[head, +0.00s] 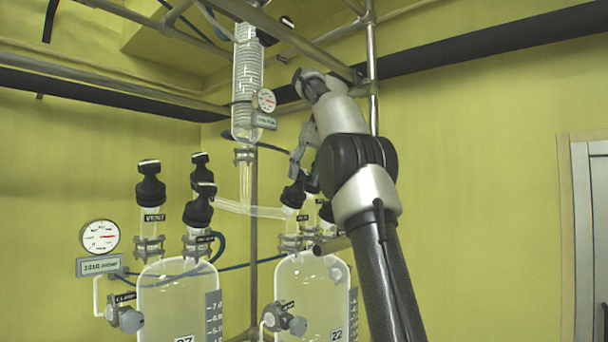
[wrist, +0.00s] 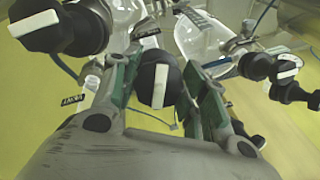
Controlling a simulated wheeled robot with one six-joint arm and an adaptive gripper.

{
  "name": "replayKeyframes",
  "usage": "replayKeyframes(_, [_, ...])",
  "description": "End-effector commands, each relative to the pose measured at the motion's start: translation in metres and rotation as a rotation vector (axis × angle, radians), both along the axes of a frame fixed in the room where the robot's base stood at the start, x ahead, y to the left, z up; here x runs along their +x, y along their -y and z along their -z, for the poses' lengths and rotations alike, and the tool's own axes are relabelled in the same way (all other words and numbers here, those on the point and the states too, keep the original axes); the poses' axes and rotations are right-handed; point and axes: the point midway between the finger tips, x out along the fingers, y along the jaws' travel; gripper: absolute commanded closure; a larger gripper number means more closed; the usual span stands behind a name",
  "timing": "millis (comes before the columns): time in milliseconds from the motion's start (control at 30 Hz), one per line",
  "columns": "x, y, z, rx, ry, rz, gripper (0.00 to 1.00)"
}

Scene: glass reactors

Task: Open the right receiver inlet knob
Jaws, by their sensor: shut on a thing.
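The right receiver (head: 310,285) is a glass vessel marked 22, with black knobs on its top necks. One black knob (head: 294,193) tops the neck joined to the sloping glass pipe. My gripper (head: 306,165) reaches down over these knobs from above. In the wrist view, a black knob with a white stripe (wrist: 158,84) sits between my gripper's green-padded fingers (wrist: 160,90), and the fingers are shut on it. The stripe runs roughly up and down in that picture. My fingers and arm partly hide the knobs in the head view.
The left receiver (head: 178,300) carries several tall black knobs (head: 150,185) close by. A coiled glass condenser (head: 248,85) and a small gauge (head: 266,100) hang just left of my arm. Metal frame pipes (head: 373,60) pass behind my wrist. The right side is open.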

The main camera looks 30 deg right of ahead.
Motion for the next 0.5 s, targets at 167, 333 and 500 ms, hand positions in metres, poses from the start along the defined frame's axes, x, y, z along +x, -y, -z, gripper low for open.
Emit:
replayKeyframes(167, [0.0,0.0001,0.0007,-0.077,0.019,-0.145,0.8])
replayKeyframes(333, [-0.0004,0.0003,0.0002,-0.152,0.046,-0.284,0.8])
replayKeyframes(500, [-0.0002,0.0008,0.0001,-0.228,0.074,-0.424,0.8])
